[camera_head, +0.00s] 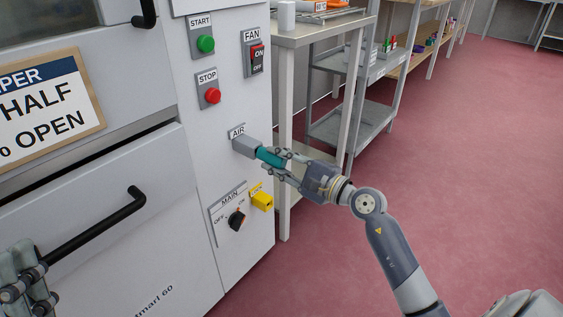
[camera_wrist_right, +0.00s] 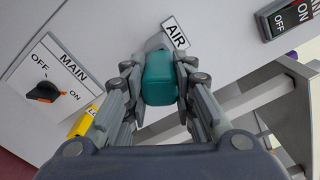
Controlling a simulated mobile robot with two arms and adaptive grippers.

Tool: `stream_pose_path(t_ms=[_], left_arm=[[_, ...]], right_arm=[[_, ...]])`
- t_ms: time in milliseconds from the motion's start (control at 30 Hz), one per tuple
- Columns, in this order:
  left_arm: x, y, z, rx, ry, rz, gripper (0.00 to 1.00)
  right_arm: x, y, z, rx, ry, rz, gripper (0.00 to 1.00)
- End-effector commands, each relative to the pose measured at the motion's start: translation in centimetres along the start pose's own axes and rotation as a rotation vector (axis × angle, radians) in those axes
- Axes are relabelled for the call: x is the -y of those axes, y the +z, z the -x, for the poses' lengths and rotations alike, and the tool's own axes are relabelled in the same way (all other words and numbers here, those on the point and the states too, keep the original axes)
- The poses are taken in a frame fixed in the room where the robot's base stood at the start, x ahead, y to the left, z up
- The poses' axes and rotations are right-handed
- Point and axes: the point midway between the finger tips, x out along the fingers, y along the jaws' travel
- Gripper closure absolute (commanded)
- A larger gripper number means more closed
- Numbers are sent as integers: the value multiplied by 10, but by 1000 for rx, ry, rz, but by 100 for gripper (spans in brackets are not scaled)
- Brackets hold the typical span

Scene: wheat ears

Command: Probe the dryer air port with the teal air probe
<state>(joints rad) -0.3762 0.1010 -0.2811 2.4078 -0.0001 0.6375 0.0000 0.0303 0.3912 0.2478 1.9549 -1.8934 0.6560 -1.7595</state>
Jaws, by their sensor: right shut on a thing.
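The teal air probe (camera_head: 271,158) is held in my right gripper (camera_head: 283,166), whose fingers are shut around it. Its far end meets the grey air port (camera_head: 247,147) below the AIR label on the white dryer front (camera_head: 190,150). In the right wrist view the probe (camera_wrist_right: 160,78) sits between the fingers, with the AIR label (camera_wrist_right: 175,32) just beyond it. The probe's tip is hidden, so I cannot tell how deep it is in the port. My left gripper (camera_head: 30,280) is at the lower left edge, partly cut off; its finger state is unclear.
A green START button (camera_head: 206,43), red STOP button (camera_head: 213,96) and FAN switch (camera_head: 257,58) are above the port. The MAIN knob (camera_head: 236,219) and a yellow block (camera_head: 262,201) are below it. A metal table (camera_head: 320,30) stands behind my right gripper. Red floor at right is clear.

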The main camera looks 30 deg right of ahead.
Motion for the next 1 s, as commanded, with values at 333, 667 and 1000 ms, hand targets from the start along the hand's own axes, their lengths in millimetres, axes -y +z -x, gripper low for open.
stream_pose_path(t_ms=[333, 667, 1000], left_arm=[[0, 4, 0, 21, 0, -1, 60], [0, 3, -1, 15, 2, -1, 60], [0, 3, -1, 15, 1, -1, 60]], right_arm=[[0, 0, -6, 1, 0, 1, 52], [0, 0, -4, 0, 2, 1, 52], [-2, -1, 42, -3, 4, 2, 52]])
